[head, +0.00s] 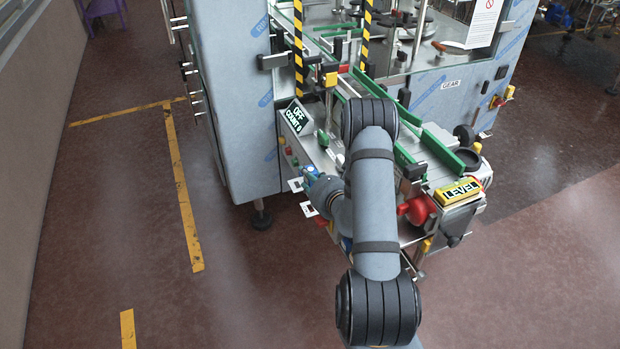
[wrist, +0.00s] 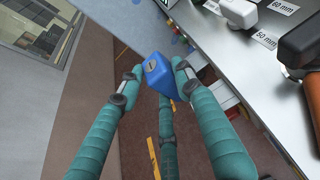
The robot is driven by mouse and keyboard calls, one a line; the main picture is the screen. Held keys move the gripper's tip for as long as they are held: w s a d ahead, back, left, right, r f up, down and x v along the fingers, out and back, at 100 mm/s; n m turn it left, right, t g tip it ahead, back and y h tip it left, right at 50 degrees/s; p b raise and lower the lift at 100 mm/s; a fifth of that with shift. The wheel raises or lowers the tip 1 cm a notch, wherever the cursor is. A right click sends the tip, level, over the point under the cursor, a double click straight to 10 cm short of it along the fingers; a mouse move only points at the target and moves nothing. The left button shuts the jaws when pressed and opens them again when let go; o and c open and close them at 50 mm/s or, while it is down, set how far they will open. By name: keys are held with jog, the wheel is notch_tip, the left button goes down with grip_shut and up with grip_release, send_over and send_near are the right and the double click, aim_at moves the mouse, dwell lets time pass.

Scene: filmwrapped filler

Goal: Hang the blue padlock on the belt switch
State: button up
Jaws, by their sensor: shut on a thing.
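In the wrist view the blue padlock (wrist: 158,74) is held between the teal fingertips of my gripper (wrist: 158,70). One finger is on its left, one on its right, and a third shows below it. A round keyhole-like spot shows on its face; its shackle cannot be made out. The padlock is beside the edge of a steel machine top, apart from it as far as I can tell. In the head view my arm hides most of the gripper beside the front of the machine. I cannot tell which fitting is the belt switch.
A brown-and-black handle (wrist: 302,42) lies on the steel top.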

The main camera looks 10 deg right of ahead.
notch_tip(320, 180, down, 9)
jog(key=b, duration=0.8)
jog(key=shift+f, duration=0.15)
dwell(0.3)
jog(key=shift+f+b, duration=0.25)
jog(key=shift+b, duration=0.05)
dwell(0.6)
jog(key=o, duration=1.3)
jog(key=shift+o, duration=0.2)
jog(key=shift+f, duration=0.1)
jog(key=shift+s, duration=0.1)
jog(key=v, duration=0.7)
jog(key=shift+s+r, duration=0.15)
jog(key=shift+r, duration=0.05)
jog(key=shift+x, duration=3.3)
